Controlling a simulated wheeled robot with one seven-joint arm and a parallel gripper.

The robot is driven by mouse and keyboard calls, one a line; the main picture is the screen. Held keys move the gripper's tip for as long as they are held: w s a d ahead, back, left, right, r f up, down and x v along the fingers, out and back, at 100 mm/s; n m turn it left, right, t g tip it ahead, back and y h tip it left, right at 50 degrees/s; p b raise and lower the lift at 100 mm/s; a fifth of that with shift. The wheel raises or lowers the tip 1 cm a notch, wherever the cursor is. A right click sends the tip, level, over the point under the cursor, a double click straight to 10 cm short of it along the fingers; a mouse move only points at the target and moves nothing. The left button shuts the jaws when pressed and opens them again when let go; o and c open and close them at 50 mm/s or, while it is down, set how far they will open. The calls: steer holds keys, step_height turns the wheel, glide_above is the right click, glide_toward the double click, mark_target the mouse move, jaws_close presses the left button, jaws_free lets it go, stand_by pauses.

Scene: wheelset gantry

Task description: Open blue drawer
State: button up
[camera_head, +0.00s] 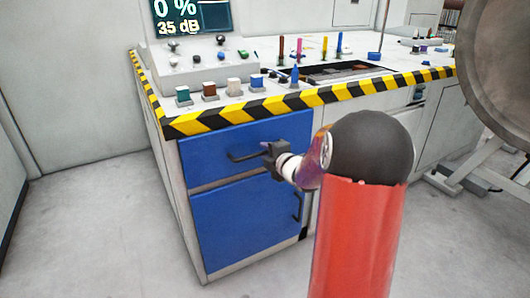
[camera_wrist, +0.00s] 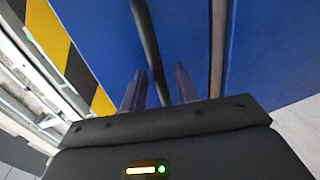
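The blue drawer (camera_head: 210,146) is the upper blue front of the cabinet, under the striped counter edge. It looks flush with the cabinet. Its dark bar handle (camera_head: 240,157) also shows in the wrist view (camera_wrist: 147,38). My gripper (camera_head: 266,152) is at the right part of this handle. In the wrist view my gripper (camera_wrist: 158,88) has its two fingers apart, one on each side of the handle bar. I see a gap between the bar and each finger. In the head view the gripper hides the handle's right end.
A blue lower door (camera_head: 245,225) with a dark vertical handle (camera_head: 297,206) is below the drawer. The counter edge (camera_head: 240,114) overhangs above, with several buttons and tools on top. Grey floor (camera_head: 110,220) is clear at the left. A large metal wheel (camera_head: 500,70) stands at the right.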

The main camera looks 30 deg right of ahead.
steer(key=shift+w, duration=0.45)
jaws_close()
steer(key=shift+s+f, duration=0.1)
steer(key=shift+s, duration=0.05)
